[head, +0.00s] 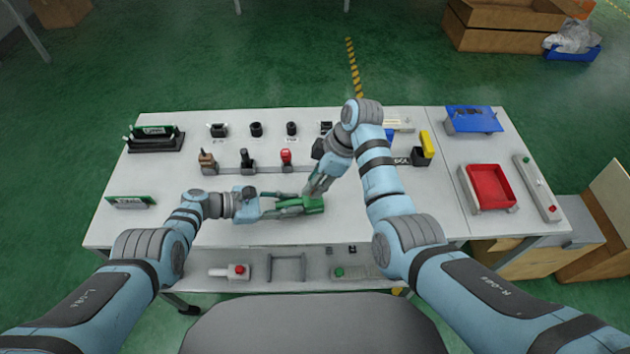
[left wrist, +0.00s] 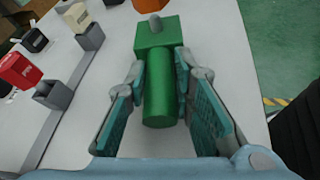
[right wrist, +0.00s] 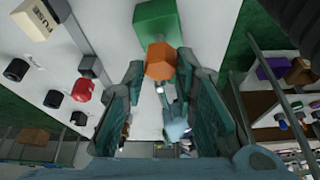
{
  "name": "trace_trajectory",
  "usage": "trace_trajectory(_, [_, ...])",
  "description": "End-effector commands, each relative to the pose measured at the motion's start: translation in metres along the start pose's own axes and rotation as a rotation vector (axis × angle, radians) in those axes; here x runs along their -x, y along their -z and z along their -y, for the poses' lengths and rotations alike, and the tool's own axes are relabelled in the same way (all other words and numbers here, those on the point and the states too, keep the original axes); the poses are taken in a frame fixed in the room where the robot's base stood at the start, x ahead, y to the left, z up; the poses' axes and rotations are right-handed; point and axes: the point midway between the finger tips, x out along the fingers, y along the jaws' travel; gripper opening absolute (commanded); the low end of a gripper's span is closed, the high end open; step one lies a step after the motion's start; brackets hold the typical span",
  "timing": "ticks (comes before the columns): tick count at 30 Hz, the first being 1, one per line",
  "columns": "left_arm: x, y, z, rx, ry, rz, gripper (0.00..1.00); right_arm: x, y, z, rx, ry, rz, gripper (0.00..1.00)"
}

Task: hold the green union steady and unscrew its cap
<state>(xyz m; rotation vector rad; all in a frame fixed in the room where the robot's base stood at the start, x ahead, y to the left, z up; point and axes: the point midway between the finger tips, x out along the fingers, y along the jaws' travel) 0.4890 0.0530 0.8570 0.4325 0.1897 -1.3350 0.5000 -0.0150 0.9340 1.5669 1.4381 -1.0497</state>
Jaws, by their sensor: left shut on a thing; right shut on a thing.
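The green union (head: 312,204) lies just above the table near its front middle. In the left wrist view it shows as a green cylinder (left wrist: 163,90) with a square block at its far end. My left gripper (head: 268,207) is shut on the cylinder, fingers on both sides. An orange six-sided cap (right wrist: 160,61) shows in front of the green block (right wrist: 158,24) in the right wrist view. My right gripper (head: 312,188) comes from above and is shut on this cap. The cap is hidden in the head view.
A row of levers, one red (head: 286,157) and one black (head: 246,158), stands behind the union. Black knobs (head: 256,129) stand farther back. A red tray (head: 490,187) is on the right. Below the front edge is a shelf with a red button (head: 239,269). The table's left front is mostly clear.

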Motion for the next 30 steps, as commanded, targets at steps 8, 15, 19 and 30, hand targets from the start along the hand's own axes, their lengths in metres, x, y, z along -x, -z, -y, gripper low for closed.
trace_trajectory(8, [0.0, 0.0, 0.0, 0.0, 0.0, 0.0, 0.0, 0.024, 0.01, 0.0, 0.001, -0.002, -0.001, 0.0])
trace_trajectory(15, [0.0, 0.0, 0.0, 0.0, 0.0, 0.0, 0.24, 0.025, 0.011, 0.0, 0.0, -0.001, 0.0, 0.0])
trace_trajectory(19, [0.0, 0.0, 0.0, 0.0, 0.0, 0.0, 0.45, 0.025, 0.011, 0.0, 0.0, -0.001, 0.0, 0.0])
trace_trajectory(30, [0.002, 0.001, 0.0, 0.0, -0.001, 0.0, 0.46, 0.025, 0.01, 0.0, 0.0, -0.001, 0.0, 0.0])
